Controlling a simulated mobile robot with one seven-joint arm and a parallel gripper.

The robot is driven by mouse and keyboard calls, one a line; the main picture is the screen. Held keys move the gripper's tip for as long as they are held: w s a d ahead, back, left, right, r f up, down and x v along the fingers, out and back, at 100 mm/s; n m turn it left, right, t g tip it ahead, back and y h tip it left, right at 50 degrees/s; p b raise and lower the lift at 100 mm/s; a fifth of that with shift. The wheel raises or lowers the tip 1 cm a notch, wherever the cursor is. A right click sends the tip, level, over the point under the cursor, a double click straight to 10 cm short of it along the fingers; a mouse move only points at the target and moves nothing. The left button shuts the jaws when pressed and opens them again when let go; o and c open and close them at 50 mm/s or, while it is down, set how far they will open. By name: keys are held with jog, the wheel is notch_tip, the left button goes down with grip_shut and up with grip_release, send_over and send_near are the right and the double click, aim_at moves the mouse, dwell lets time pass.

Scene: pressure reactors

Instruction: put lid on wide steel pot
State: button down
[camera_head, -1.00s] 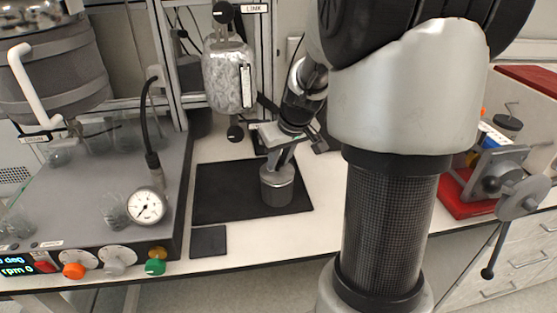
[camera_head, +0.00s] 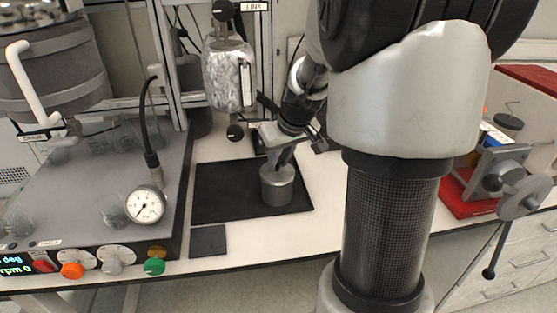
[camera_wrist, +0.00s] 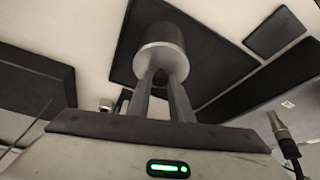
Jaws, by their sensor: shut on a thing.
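The wide steel pot (camera_head: 277,190) stands upright on the large black mat, a short grey cylinder. My gripper (camera_head: 275,160) is directly above it, pointing down, with its fingertips at the pot's top. In the wrist view the two fingers of my gripper (camera_wrist: 161,88) are shut on the dark knob of the lid (camera_wrist: 148,64). The lid appears in line with the pot (camera_wrist: 164,32), at its top. I cannot tell whether it is fully seated or a hair above the rim.
The black mat (camera_head: 220,200) has free room left of the pot, and a smaller black pad (camera_head: 208,241) lies in front. A grey control unit with a gauge (camera_head: 145,204) stands left. A foil-wrapped vessel (camera_head: 228,75) hangs behind. A red tray (camera_head: 470,200) is at right.

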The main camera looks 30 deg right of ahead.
dwell(0.9)
jog(key=c, duration=1.5)
grip_release()
jog(key=shift+o, duration=0.5)
jog(key=o, duration=0.4)
jog(key=shift+r+p, duration=2.15)
jog(key=shift+r, duration=1.35)
jog(key=shift+c, duration=0.5)
